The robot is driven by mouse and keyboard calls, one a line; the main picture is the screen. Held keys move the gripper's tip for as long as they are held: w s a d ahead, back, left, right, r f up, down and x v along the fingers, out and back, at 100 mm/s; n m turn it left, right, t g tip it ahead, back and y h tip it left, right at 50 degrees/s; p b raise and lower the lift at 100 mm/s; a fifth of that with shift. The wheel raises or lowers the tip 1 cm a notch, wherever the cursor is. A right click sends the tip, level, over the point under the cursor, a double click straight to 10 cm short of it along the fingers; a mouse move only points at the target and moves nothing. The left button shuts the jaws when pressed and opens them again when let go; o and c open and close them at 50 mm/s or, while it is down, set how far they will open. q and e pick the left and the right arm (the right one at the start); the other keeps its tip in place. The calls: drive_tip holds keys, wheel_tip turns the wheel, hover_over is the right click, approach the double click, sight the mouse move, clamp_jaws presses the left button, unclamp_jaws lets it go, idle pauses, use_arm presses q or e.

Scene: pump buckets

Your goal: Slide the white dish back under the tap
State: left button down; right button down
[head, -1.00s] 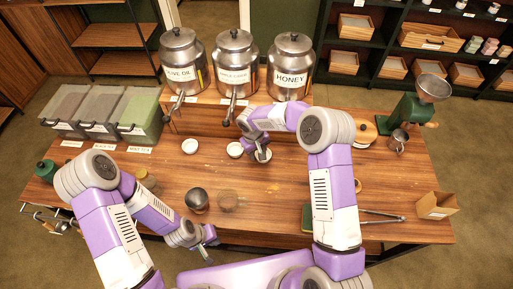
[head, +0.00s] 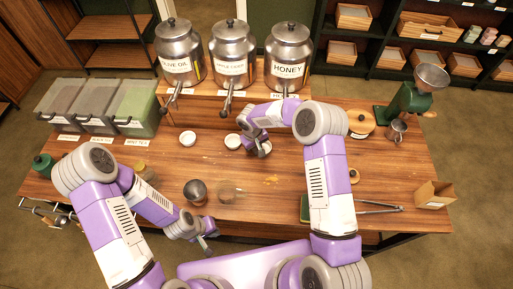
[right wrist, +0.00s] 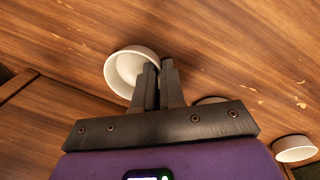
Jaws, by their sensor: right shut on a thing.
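The white dish (right wrist: 125,68) shows in the right wrist view with its rim between the fingers of my right gripper (right wrist: 158,85). In the head view this dish (head: 265,148) is partly hidden by my right gripper (head: 260,153), in front of the honey drum (head: 286,70). The honey drum's tap is largely hidden behind my right arm. Two more white dishes stand on the table to the left, one (head: 187,138) near the olive oil drum and one (head: 232,142) near the middle drum. My left gripper (head: 208,240) is over the table's front edge; its fingers are too small to judge.
The drums stand on a raised wooden shelf (head: 200,108) at the table's back. A grinder (head: 410,95) and a metal mug (head: 397,131) are at the right. The table's middle is mostly clear.

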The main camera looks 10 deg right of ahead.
sight(274, 149)
drive_tip(key=shift+d, duration=0.1)
drive_tip(key=shift+d, duration=3.35)
drive_tip(key=c, duration=1.2)
unclamp_jaws()
drive_tip(key=shift+o, duration=0.2)
